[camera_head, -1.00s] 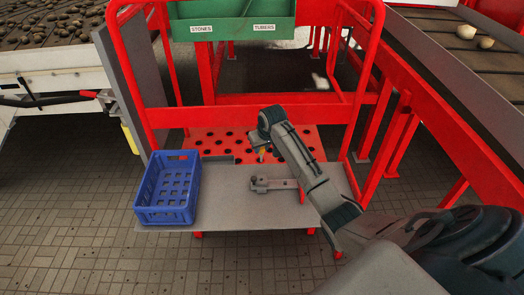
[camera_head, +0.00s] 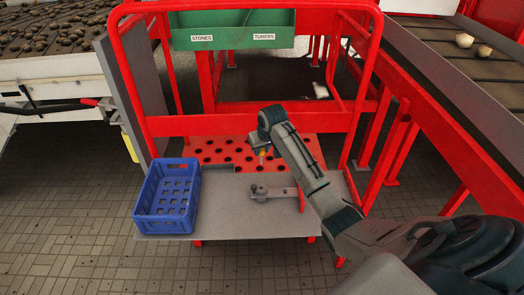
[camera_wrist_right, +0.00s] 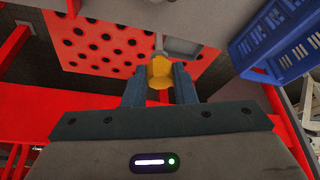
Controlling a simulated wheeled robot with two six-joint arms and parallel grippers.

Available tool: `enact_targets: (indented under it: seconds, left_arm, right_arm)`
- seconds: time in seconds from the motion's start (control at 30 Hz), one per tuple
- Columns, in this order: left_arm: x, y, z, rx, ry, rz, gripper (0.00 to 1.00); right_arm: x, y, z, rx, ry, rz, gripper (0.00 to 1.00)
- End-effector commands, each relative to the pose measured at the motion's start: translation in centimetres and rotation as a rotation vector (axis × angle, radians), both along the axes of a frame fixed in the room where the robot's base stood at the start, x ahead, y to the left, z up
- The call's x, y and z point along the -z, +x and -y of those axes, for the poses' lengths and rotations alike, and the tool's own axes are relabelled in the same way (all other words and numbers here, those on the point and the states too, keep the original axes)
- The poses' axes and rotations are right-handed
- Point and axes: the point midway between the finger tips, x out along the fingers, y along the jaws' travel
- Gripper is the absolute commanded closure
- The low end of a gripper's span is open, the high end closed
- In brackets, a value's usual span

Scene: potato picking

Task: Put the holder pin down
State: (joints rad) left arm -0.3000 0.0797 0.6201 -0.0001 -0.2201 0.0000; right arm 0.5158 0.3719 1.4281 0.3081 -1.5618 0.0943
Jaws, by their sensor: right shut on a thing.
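The holder pin shows as a small yellow piece (camera_head: 263,153) below the end of my right arm in the head view. In the right wrist view its yellow body (camera_wrist_right: 160,74) sits between the two dark fingers of my right gripper (camera_wrist_right: 159,82). The gripper is shut on it. A pale grey part shows beyond the yellow piece, and I cannot tell whether it belongs to the pin. In the head view the pin appears over the red perforated panel, beyond a grey metal bracket (camera_head: 272,193) on the grey platform (camera_head: 240,218). My left gripper is out of view.
A blue crate (camera_head: 168,225) stands on the platform's left side; it also shows in the right wrist view (camera_wrist_right: 270,42). The red perforated panel (camera_head: 225,153) lies behind, inside a red frame (camera_head: 255,125). A green labelled bin (camera_head: 232,38) hangs above. The front middle platform is bare.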

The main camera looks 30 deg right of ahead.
Motion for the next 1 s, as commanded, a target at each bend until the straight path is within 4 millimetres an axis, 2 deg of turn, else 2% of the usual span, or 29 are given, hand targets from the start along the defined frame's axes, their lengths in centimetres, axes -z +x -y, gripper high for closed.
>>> enact_targets:
  seconds: [0.17,0.27,0.37,0.57,0.7,0.9,1.0]
  left_arm:
    - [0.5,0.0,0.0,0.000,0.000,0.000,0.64]
    - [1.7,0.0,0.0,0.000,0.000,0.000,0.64]
    - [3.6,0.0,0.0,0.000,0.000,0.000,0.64]
    - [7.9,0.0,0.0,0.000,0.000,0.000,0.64]
    - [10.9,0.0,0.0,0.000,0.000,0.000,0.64]
    - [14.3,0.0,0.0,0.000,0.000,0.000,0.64]
    - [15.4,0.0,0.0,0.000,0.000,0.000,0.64]
  right_arm:
    - [0.6,-0.4,-0.2,0.000,-0.001,0.000,0.98]
    - [2.0,-1.8,-0.7,0.001,-0.005,-0.003,0.98]
    - [4.1,-4.2,-1.6,0.003,-0.009,-0.002,0.98]
    - [8.3,-11.3,-4.5,0.007,-0.017,-0.001,0.98]
    - [10.6,-16.8,-6.6,0.006,-0.018,-0.002,0.98]
    - [12.7,-24.1,-9.3,0.002,-0.011,-0.002,0.98]
    - [13.0,-26.9,-10.3,0.001,-0.006,-0.002,0.98]
